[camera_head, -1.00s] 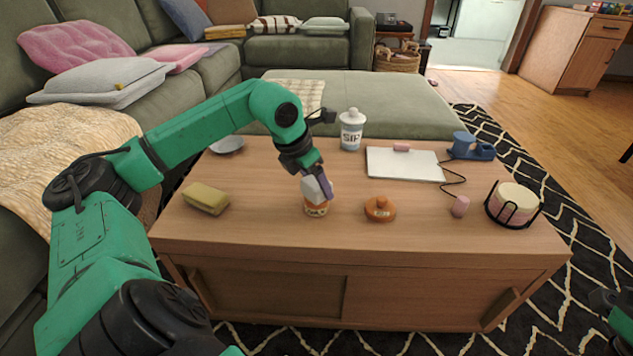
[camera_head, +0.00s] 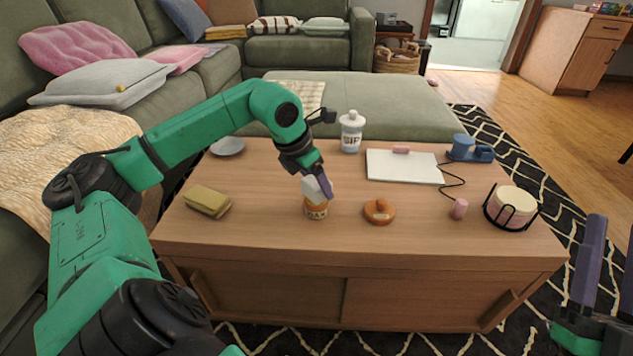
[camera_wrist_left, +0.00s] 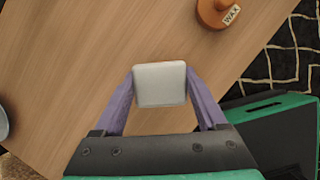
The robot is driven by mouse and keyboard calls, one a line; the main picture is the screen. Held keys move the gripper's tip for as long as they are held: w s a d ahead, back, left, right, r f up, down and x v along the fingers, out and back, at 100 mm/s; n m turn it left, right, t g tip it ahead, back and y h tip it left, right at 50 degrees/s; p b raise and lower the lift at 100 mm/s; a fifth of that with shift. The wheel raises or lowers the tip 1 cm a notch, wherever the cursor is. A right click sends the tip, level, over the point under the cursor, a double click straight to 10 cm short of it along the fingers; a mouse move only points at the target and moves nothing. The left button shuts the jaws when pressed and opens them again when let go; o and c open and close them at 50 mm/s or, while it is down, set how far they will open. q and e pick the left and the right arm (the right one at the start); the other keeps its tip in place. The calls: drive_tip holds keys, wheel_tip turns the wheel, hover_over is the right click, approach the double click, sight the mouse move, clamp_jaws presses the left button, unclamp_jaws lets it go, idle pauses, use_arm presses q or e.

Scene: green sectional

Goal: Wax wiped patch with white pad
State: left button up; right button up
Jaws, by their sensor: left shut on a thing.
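My left gripper (camera_head: 318,187) is shut on a white pad (camera_wrist_left: 160,84), which sits between the purple fingers in the left wrist view. In the head view the pad is right at the top of an open orange wax jar (camera_head: 316,210); I cannot tell whether it touches the wax. The jar is hidden behind the pad in the left wrist view. The orange lid (camera_head: 379,210) with a knob lies on the table right of the jar; its WAX label shows in the left wrist view (camera_wrist_left: 216,12). My right gripper (camera_head: 610,262) is open and empty at the right edge. No wiped patch can be made out.
On the wooden table (camera_head: 270,240) are a yellow sponge (camera_head: 207,202), a white bottle (camera_head: 351,132), a white board (camera_head: 404,166), a pink cylinder (camera_head: 458,209), a candle in a black holder (camera_head: 512,205), a blue item (camera_head: 470,150) and a plate (camera_head: 228,146).

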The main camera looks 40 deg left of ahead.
use_arm(q)
drive_tip(key=shift+r+p, duration=0.65)
drive_tip(key=shift+r, duration=0.25)
drive_tip(key=shift+r+p, duration=0.2)
drive_tip(key=shift+p, duration=0.2)
use_arm(e)
wheel_tip(320, 180, down, 21)
drive_tip(key=a+m+g+h, duration=0.2)
drive_tip(key=a+g+h, duration=0.1)
drive_tip(key=g, duration=0.3)
use_arm(q)
drive_tip(key=shift+r, duration=0.2)
drive_tip(key=shift+r+p, duration=0.55)
drive_tip(key=shift+p, duration=0.25)
drive_tip(key=shift+r+p, duration=1.2)
drive_tip(key=shift+r, duration=0.05)
drive_tip(key=shift+f, duration=0.1)
use_arm(e)
drive_tip(key=s+f+g, duration=0.7)
drive_tip(key=s+f, duration=0.4)
drive_tip(key=f, duration=0.3)
drive_tip(key=shift+a+f+h, duration=0.3)
drive_tip(key=shift+h, duration=0.1)
